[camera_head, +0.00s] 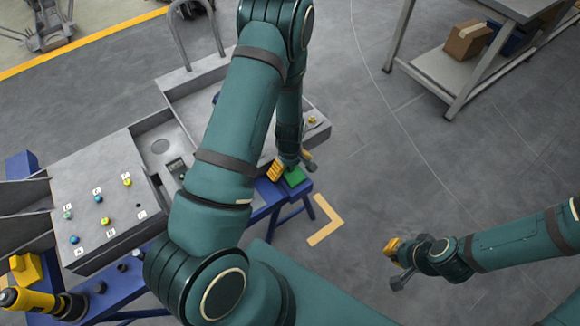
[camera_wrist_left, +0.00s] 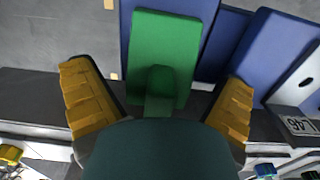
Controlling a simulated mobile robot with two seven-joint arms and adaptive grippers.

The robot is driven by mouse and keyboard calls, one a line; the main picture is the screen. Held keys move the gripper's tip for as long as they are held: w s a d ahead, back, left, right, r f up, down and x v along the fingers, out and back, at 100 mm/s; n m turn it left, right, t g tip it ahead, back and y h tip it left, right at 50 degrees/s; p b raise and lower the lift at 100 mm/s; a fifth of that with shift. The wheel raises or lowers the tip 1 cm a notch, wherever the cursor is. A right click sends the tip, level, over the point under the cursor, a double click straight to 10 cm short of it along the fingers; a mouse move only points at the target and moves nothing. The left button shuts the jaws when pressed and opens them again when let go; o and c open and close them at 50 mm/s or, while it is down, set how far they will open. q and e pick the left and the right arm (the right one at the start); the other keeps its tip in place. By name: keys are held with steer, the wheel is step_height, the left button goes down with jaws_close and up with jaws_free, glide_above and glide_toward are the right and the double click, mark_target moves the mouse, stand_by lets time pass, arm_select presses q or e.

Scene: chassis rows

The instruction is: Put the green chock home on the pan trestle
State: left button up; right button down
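The green chock (camera_head: 294,177) lies on the end of a blue trestle (camera_head: 265,197), beside the grey chassis. In the left wrist view the chock (camera_wrist_left: 165,50) is a flat green block with a raised narrow grip. My left gripper (camera_head: 278,168) is at the chock. Its yellow-padded fingers (camera_wrist_left: 157,82) stand wide apart, one on each side of the grip, with gaps to it. My right gripper (camera_head: 394,262) hangs over bare floor at the right, away from the chock; its finger opening is not clear.
The grey chassis (camera_head: 190,90) has a panel with several coloured knobs (camera_head: 98,199). A yellow drill (camera_head: 35,301) sits at the lower left. A yellow corner mark (camera_head: 325,221) is on the floor. A cart with a cardboard box (camera_head: 467,41) stands upper right. The right-hand floor is mostly free.

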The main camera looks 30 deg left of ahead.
arm_select(q)
step_height(320, 180, up, 12)
steer(key=shift+r, duration=0.1)
stand_by(0.5)
stand_by(0.5)
steer(key=s+d+f+m+h, duration=0.1)
steer(key=s+d+f+m, duration=0.1)
steer(key=s+d+m, duration=0.1)
steer(key=s+d+f+m+t+h, duration=0.1)
steer(key=s+d+f+m, duration=0.2)
steer(key=d+m, duration=0.2)
steer(key=s+d+f+m+h, duration=0.2)
steer(key=s+d+f+m, duration=0.1)
steer(key=d, duration=0.6)
steer(key=shift+s+d+m+t, duration=0.3)
steer(key=shift+m+t, duration=0.1)
steer(key=shift+m, duration=0.1)
steer(key=shift+a, duration=0.1)
